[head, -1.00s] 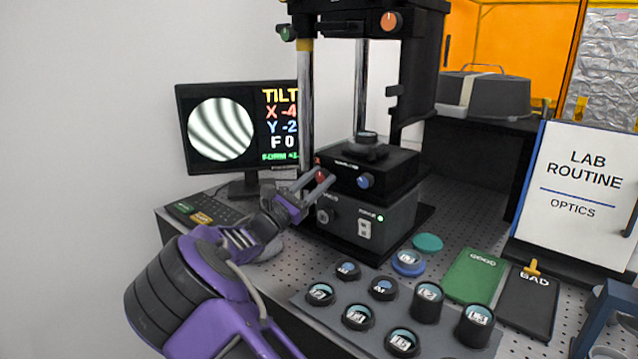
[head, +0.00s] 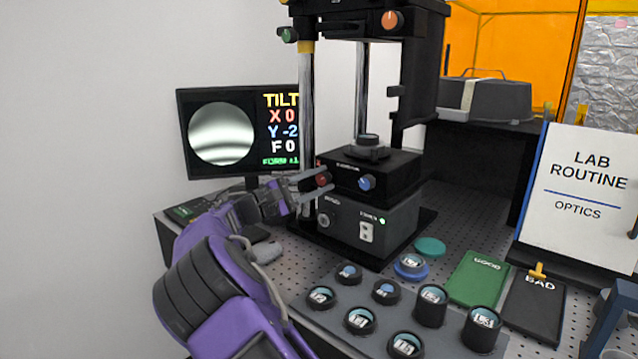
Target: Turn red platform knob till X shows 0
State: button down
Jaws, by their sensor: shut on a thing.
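The red platform knob (head: 323,179) sits on the left of the front face of the black tilt platform (head: 392,177). My gripper (head: 318,182) is shut on the red knob, coming in from the left with its fingers about level. The monitor (head: 181,140) behind my arm shows TILT with X 0, Y -2 and F 0. Its round fringe picture (head: 221,134) shows a few broad, nearly horizontal bands. The blue knob (head: 367,183) is to the right of the red one, apart from my gripper.
A grey tray (head: 337,295) with several round optics stands in front. A green GOOD pad (head: 478,280) and a black BAD pad (head: 535,306) lie at right. A keyboard (head: 207,212) and mouse lie near my arm. Vertical posts (head: 306,110) rise behind the platform.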

jog(key=shift+m, duration=0.4)
jog(key=shift+c, duration=2.1)
grip_release()
jog(key=shift+a, duration=0.1)
jog(key=p+v, duration=0.1)
jog(key=v, duration=1.6)
jog(key=shift+a+r, duration=0.2)
jog(key=shift+r, duration=0.05)
